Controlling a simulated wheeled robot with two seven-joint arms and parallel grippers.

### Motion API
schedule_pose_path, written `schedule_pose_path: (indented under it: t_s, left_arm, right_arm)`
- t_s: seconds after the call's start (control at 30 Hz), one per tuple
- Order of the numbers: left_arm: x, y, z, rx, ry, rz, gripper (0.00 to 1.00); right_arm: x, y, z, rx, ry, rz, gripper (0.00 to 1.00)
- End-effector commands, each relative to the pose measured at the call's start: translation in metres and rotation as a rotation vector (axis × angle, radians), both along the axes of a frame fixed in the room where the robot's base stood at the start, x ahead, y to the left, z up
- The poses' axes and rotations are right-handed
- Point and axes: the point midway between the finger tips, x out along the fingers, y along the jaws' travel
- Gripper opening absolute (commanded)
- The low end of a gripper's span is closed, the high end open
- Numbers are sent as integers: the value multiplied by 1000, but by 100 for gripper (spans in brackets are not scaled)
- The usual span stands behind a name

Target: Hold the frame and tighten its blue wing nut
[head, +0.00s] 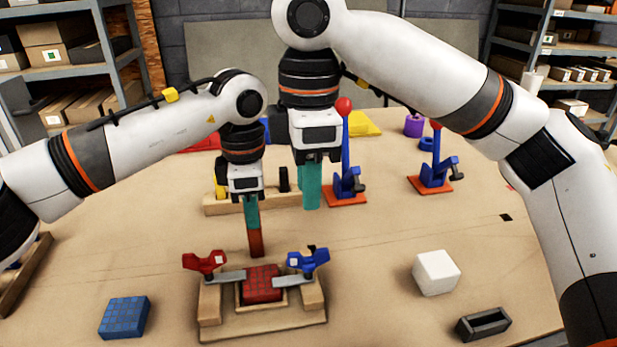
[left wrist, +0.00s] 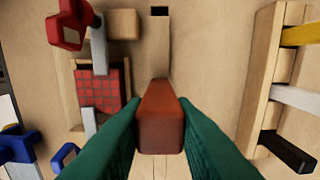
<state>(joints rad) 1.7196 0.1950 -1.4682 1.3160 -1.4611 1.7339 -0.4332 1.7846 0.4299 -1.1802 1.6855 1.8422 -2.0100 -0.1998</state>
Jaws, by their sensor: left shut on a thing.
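A wooden frame (head: 208,303) holds a red tiled panel (head: 262,284) near the front middle of the table. A blue wing nut (head: 308,260) is at its right, and a red wing nut (head: 205,262) is at its left, each by a grey metal strip. My left gripper (head: 252,222) is shut on a red-brown block (head: 256,243), upright just behind the frame. The left wrist view shows the block (left wrist: 160,130) between the teal fingers, beside the frame. My right gripper (head: 311,195) hangs behind and above the blue wing nut, apart from it; its finger gap cannot be made out.
A blue tiled panel (head: 124,317) lies at front left. A white cube (head: 436,272) and a dark open box (head: 483,324) are at right. Blue toggle clamps (head: 347,180) and a wooden rack (head: 226,205) stand behind. Free table lies right of the frame.

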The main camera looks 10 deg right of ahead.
Motion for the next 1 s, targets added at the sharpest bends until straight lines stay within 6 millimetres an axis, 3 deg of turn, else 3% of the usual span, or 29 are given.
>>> schedule_pose_path:
  t_s: [0.17, 0.2, 0.33, 0.67, 0.83, 1.0]
  left_arm:
    - [0, 0, 1, -1, -1, 0, 0]
    - [0, 0, 1, -1, -1, 0, 28]
    - [0, 0, 1, -1, 0, 0, 49]
    - [0, 0, 3, 0, -1, 0, 49]
    - [1, 0, 26, -2, -4, 0, 49]
    - [1, -1, 64, -2, -5, 2, 49]
  right_arm:
    - [0, 0, 0, 0, 0, 0, 31]
    - [0, 0, 0, 0, 0, 0, 31]
    - [0, 0, 0, 0, 0, 0, 31]
    - [0, 0, 0, 0, 0, -1, 31]
    - [0, 0, 0, 0, 0, -1, 31]
    - [0, 0, 0, 0, 0, -1, 31]
